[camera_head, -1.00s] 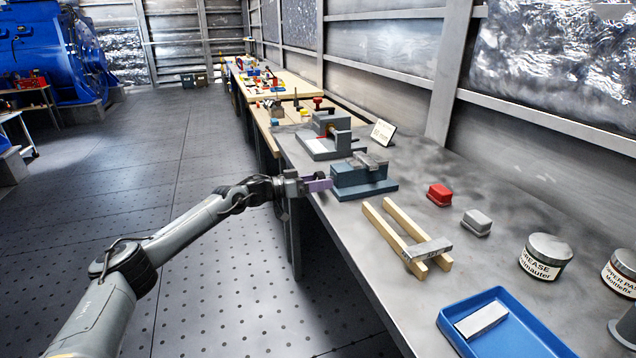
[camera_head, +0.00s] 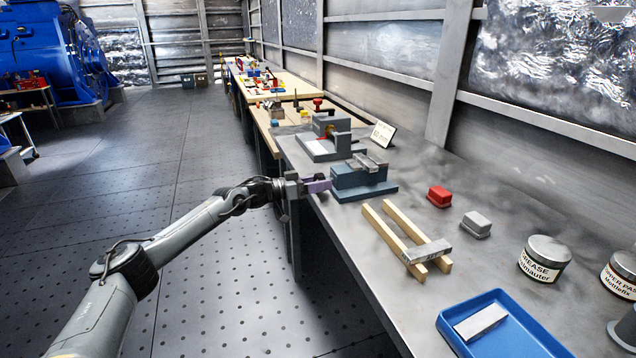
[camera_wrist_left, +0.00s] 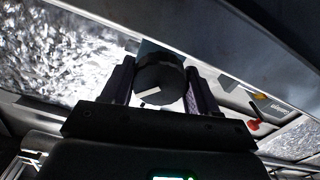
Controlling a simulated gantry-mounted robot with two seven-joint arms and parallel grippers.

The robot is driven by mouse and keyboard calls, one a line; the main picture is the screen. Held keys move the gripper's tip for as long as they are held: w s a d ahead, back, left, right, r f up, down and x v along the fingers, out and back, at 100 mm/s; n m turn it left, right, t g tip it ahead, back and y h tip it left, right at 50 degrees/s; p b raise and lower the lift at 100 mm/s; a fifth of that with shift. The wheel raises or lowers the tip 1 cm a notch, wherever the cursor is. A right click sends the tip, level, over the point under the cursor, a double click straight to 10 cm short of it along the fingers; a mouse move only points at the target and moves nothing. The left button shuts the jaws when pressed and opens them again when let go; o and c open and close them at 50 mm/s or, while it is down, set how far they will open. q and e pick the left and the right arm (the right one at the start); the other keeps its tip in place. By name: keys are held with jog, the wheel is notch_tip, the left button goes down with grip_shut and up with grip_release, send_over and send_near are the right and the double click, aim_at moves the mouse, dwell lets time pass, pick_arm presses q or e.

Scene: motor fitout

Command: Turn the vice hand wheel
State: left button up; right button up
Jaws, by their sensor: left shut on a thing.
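The blue-grey vice (camera_head: 362,179) sits on the grey workbench near its left edge, its jaws on top. My left gripper (camera_head: 318,186) is at the vice's left end, where the hand wheel is; in the head view the fingers cover the wheel. In the left wrist view the dark round hand wheel (camera_wrist_left: 158,82), with a pale mark across its face, lies between the two fingers of my left gripper (camera_wrist_left: 160,92). The gripper is shut on the wheel. The vice body (camera_wrist_left: 158,48) shows in part behind the wheel. My right gripper is not in view.
On the bench (camera_head: 345,235) are two wooden bars (camera_head: 393,236) with a metal piece across them, a red block (camera_head: 439,196), a grey block (camera_head: 476,223), a grease tin (camera_head: 545,259) and a blue tray (camera_head: 500,310). Another grey fixture (camera_head: 322,146) stands beyond the vice.

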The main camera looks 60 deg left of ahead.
pick_arm(q)
jog(key=shift+r+m+p, duration=0.15)
jog(key=shift+m+p, duration=1.25)
jog(key=shift+p, duration=0.35)
jog(key=m+p, duration=0.1)
jog(key=m, duration=0.1)
jog(key=shift+m+p, duration=0.3)
jog(key=shift+p, duration=0.1)
jog(key=shift+f+m, duration=0.25)
jog(key=shift+m, duration=0.25)
jog(key=shift+f, duration=0.15)
jog(key=o, duration=1)
jog(key=shift+o, duration=0.2)
jog(key=shift+r, duration=0.2)
jog(key=shift+s+a+p, duration=0.1)
jog(key=shift+s+p, duration=0.1)
jog(key=shift+p, duration=0.15)
